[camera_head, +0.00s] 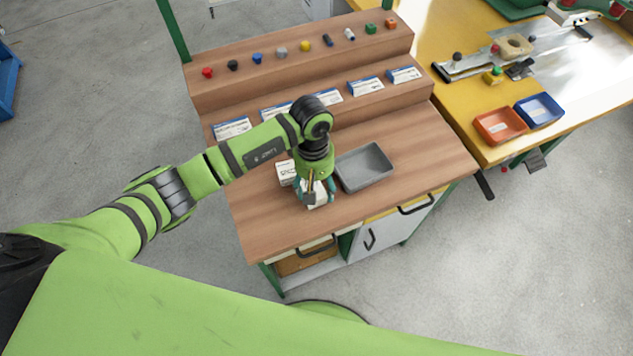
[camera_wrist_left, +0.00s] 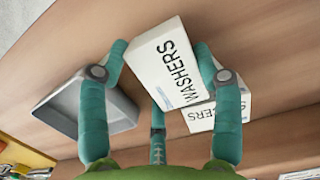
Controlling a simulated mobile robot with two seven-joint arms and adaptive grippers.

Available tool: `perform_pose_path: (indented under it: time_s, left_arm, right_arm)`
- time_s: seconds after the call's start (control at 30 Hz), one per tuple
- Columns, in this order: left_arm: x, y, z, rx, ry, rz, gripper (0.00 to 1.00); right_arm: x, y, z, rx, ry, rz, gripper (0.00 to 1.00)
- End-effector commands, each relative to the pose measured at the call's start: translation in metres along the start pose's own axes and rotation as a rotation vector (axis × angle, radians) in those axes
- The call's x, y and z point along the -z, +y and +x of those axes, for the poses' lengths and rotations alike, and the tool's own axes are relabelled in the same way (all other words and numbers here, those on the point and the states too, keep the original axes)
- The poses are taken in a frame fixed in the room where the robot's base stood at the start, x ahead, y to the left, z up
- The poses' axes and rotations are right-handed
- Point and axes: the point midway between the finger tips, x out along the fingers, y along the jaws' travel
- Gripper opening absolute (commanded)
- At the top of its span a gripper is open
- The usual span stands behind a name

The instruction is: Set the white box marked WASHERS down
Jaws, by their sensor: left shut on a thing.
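The white box marked WASHERS (camera_wrist_left: 166,66) is between the teal fingers of my left gripper (camera_wrist_left: 161,56) in the left wrist view, its lettering readable. In the head view my left gripper (camera_head: 316,190) points down over the front half of the wooden bench (camera_head: 262,222), shut on this box (camera_head: 319,199). I cannot tell whether the box touches the bench top. A second white box (camera_wrist_left: 228,113) stands close beside it, its label partly hidden and ending in "ERS"; in the head view this box (camera_head: 286,173) is just left of the gripper. My right gripper is not in view.
An empty grey tray (camera_head: 365,166) is on the bench right of the gripper, and in the left wrist view (camera_wrist_left: 122,108). Behind are stepped shelves with labelled cards (camera_head: 366,87) and several small coloured parts. The bench's front left is clear. A yellow table (camera_head: 463,115) stands right.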

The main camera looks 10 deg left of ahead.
Motion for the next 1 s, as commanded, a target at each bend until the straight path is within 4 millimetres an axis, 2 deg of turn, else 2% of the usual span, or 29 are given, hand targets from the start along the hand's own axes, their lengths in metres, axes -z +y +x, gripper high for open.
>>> perform_pose_path:
  time_s: [0.4,0.43,0.47,0.5,0.83,0.93,1.0]
  left_arm:
    - [0.001,0.000,0.007,0.000,0.001,0.001,0.27]
    - [0.001,0.000,0.006,0.000,0.001,0.001,0.73]
    - [0.001,0.000,0.005,0.000,0.001,0.001,0.85]
    - [0.001,0.000,0.005,0.000,0.001,0.001,0.89]
    - [0.000,0.000,0.004,0.000,0.001,0.001,0.89]
    - [-0.001,0.001,-0.001,-0.001,0.000,0.000,0.89]
    - [0.002,0.001,-0.007,-0.004,0.004,0.001,0.89]
  right_arm:
    - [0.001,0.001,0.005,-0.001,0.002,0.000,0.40]
    - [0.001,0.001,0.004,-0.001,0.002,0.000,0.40]
    - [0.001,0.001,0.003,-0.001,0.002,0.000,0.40]
    - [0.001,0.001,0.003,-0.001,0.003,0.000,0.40]
    - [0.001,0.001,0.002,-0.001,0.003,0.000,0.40]
    - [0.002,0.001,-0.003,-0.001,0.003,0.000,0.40]
    - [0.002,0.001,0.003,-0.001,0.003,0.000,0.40]
